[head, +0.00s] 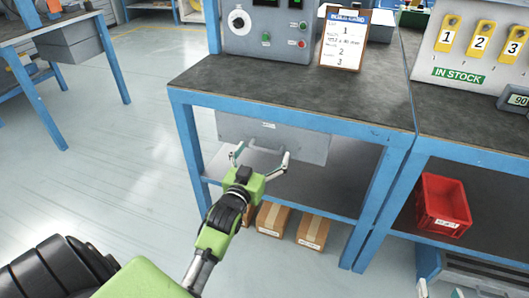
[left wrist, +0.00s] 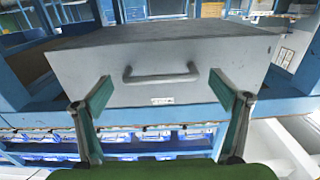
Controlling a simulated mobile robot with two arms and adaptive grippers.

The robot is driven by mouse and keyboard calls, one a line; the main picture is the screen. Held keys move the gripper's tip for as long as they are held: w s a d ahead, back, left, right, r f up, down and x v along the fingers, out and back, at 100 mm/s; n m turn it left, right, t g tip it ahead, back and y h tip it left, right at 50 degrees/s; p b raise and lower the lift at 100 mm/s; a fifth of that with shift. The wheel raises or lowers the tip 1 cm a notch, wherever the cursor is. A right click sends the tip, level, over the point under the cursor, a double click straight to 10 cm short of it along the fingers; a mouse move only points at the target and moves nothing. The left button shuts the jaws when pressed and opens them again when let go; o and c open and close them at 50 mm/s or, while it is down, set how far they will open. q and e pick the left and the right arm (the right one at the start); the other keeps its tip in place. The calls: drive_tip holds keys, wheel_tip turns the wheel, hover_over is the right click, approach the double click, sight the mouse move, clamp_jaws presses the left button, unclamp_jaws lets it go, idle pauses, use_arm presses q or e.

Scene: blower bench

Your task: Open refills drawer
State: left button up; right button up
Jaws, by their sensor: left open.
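The refills drawer (head: 310,147) is a grey front under the dark bench top, with a bar handle (head: 265,148) and a small label. It looks shut. My left gripper (head: 260,157) is open in front of the handle, with its fingers spread to either side. In the left wrist view the drawer front (left wrist: 190,55) faces me, and the handle (left wrist: 160,77) lies between the two fingers (left wrist: 163,92), apart from both. The label is too small to read. Small tips at the bottom right edge of the head view seem to be my right gripper (head: 440,290), mostly cut off.
The blue-framed bench (head: 290,119) carries a control box (head: 266,30) and a clipboard (head: 343,38). Cardboard boxes (head: 313,231) stand below the drawer. A red bin (head: 443,205) sits on the right bench's lower shelf. The floor (head: 110,170) to the left is clear.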

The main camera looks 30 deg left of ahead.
use_arm(q)
drive_tip(key=shift+x, duration=0.75)
use_arm(e)
drive_tip(key=shift+w+a+r+t, duration=0.15)
drive_tip(key=shift+w+r+t, duration=0.1)
drive_tip(key=shift+r, duration=0.25)
drive_tip(key=shift+w+a+r+t, duration=0.1)
drive_tip(key=shift+w+r+t, duration=0.15)
drive_tip(key=shift+r, duration=0.2)
